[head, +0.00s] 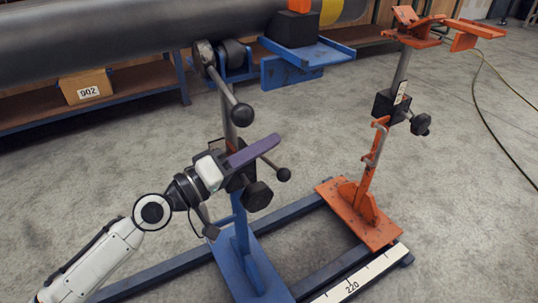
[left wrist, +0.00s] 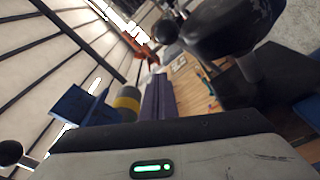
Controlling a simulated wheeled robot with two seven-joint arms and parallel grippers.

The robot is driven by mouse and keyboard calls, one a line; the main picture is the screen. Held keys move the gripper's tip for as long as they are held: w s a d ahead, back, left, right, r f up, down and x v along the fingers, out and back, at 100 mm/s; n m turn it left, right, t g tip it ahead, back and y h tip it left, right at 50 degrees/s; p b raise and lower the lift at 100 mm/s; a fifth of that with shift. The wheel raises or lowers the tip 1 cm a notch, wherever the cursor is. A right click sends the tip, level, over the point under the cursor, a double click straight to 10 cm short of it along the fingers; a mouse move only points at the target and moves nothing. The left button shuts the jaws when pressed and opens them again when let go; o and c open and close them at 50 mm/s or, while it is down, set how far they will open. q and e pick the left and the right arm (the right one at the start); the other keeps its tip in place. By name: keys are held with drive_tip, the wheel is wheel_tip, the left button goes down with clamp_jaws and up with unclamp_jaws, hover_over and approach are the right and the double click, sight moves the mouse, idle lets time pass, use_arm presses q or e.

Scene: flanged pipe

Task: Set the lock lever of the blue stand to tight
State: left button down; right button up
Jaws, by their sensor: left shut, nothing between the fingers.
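The blue stand (head: 240,262) stands upright in the middle of the head view, under the grey pipe. A thin lever (head: 271,163) with a black ball end sticks out to the right from its post. It looks like the lock lever, but its root and any tight mark are hidden behind my left gripper. A black knob (head: 258,196) sits just below. My left gripper (head: 270,142) is shut and empty, its purple fingers in front of the post and just above the lever. The fingers (left wrist: 158,97) also show closed together in the left wrist view. My right gripper is not in view.
A crank handle with a black ball (head: 241,115) hangs close above my left gripper. The grey pipe (head: 120,32) runs overhead. An orange stand (head: 367,205) stands to the right on the same base frame. Open concrete floor lies at far right.

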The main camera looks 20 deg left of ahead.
use_arm(q)
drive_tip(key=b+v, duration=0.5)
drive_tip(key=v, duration=0.5)
drive_tip(key=shift+f, duration=0.25)
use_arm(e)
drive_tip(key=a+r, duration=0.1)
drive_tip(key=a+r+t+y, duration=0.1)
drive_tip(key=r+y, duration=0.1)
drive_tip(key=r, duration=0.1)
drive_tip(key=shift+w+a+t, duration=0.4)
use_arm(q)
drive_tip(key=a+r+m+g+p, duration=0.4)
drive_tip(key=m+g+p, duration=0.2)
drive_tip(key=m+p, duration=0.1)
drive_tip(key=shift+s+a+r+m+g+h, duration=0.2)
drive_tip(key=shift+s+a+m+g+h, duration=0.1)
drive_tip(key=shift+s+h, duration=0.15)
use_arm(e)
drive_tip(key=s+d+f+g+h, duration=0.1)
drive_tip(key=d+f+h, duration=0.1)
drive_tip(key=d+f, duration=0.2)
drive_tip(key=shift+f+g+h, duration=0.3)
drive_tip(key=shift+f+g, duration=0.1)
use_arm(q)
drive_tip(key=shift+d, duration=0.15)
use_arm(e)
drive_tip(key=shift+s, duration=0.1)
